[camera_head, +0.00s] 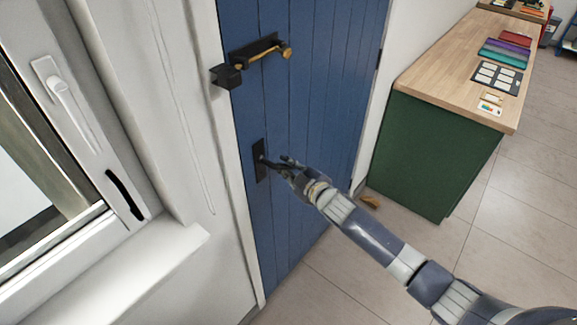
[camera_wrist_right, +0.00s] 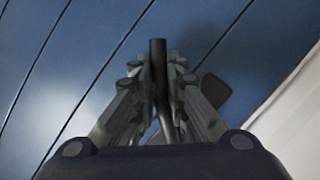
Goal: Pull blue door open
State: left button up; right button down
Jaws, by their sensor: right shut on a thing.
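The blue door (camera_head: 302,110) stands in its white frame and looks shut, with its left edge along the frame. A dark handle plate (camera_head: 259,161) is on its left side at mid height. My right gripper (camera_head: 277,163) is at this plate and is shut on the dark door handle (camera_wrist_right: 158,62), which shows as a bar between the fingers in the right wrist view. The fingers hide most of the handle. A black and brass latch (camera_head: 262,52) sits higher on the door, apart from the gripper. My left gripper is not in view.
A green counter (camera_head: 428,150) with a wooden top stands to the right of the door. A small brown wedge-like thing (camera_head: 369,202) lies on the floor near the door. A white window (camera_head: 75,110) with a sill is at left. Tiled floor is clear in front.

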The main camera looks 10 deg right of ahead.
jog(key=shift+s, duration=0.1)
jog(key=shift+s+d, duration=0.2)
jog(key=shift+d, duration=0.15)
jog(key=s+d+n+g+y, duration=0.1)
jog(key=s+d+n+y, duration=0.1)
jog(key=s+d, duration=0.6)
jog(key=s+d+n+g+y, duration=0.1)
jog(key=s+d+y, duration=0.1)
jog(key=s+d, duration=0.6)
jog(key=d, duration=0.7)
jog(key=shift+d+n+b, duration=0.3)
jog(key=shift+n+b, duration=0.05)
jog(key=shift+n, duration=0.05)
jog(key=c, duration=1.6)
grip_release()
jog(key=shift+o, duration=0.2)
